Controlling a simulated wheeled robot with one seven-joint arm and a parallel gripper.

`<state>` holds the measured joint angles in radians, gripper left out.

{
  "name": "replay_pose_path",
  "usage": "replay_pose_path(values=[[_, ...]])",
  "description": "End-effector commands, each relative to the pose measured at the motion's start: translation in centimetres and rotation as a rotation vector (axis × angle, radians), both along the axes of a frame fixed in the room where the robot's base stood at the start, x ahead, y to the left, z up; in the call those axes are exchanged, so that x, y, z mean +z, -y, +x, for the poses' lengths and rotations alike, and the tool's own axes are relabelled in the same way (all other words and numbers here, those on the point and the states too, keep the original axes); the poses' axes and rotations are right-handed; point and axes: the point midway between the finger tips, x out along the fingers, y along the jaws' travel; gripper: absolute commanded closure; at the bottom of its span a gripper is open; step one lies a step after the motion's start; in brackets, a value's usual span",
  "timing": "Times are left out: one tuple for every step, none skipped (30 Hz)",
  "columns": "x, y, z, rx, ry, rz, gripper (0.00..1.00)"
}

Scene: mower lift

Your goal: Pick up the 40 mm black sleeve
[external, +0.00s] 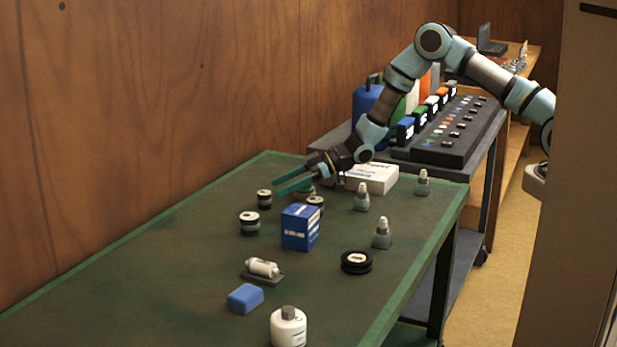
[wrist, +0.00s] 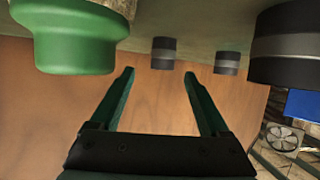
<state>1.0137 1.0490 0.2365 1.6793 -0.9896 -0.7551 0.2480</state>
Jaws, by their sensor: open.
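Several dark cylindrical sleeves stand on the green table. In the external view one sleeve (external: 264,199) is near the left fingertip, one (external: 249,222) stands nearer the camera, and one (external: 316,204) is partly behind the blue box. No size can be read, so I cannot tell which is 40 mm. My gripper (external: 278,188) is open and empty, reaching left above the table's far part. In the wrist view my gripper (wrist: 158,76) has two green fingers apart, with black sleeves (wrist: 163,53), (wrist: 228,63) and a large near one (wrist: 290,45) beyond or beside them.
A green cylinder (wrist: 75,35) is close at the left in the wrist view. A blue box (external: 300,228), a white box (external: 371,178), grey-capped pieces (external: 382,234), a flat black disc (external: 356,262) and a white bottle (external: 288,328) stand around. The table's left part is clear.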

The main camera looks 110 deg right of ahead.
Motion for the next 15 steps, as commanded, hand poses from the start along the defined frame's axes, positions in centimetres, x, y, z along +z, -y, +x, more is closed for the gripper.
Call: replay_pose_path(values=[[-0.1,0.0,0.4,0.000,0.000,0.000,0.21],[-0.2,0.0,0.5,0.000,-0.001,0.000,0.21],[-0.3,0.0,0.7,0.000,-0.001,0.001,0.21],[-0.3,0.0,0.9,0.000,-0.002,0.001,0.21],[-0.3,0.0,1.1,0.000,-0.002,0.000,0.21],[-0.4,0.0,1.5,0.001,-0.001,0.000,0.21],[-0.5,-0.1,1.9,0.002,-0.001,0.001,0.21],[-0.6,-0.1,2.3,0.002,-0.001,0.001,0.21],[-0.7,-0.1,2.8,0.002,-0.001,0.001,0.21],[-0.9,-0.1,3.3,0.002,-0.001,0.001,0.21],[-1.0,-0.2,3.7,0.002,-0.002,0.001,0.21],[-1.4,-0.1,4.2,0.001,-0.002,0.001,0.21],[-1.5,0.0,4.5,0.001,-0.002,0.001,0.21],[-1.6,0.0,4.8,0.000,-0.001,0.000,0.21],[-1.9,0.1,5.1,0.000,-0.001,0.000,0.21]])
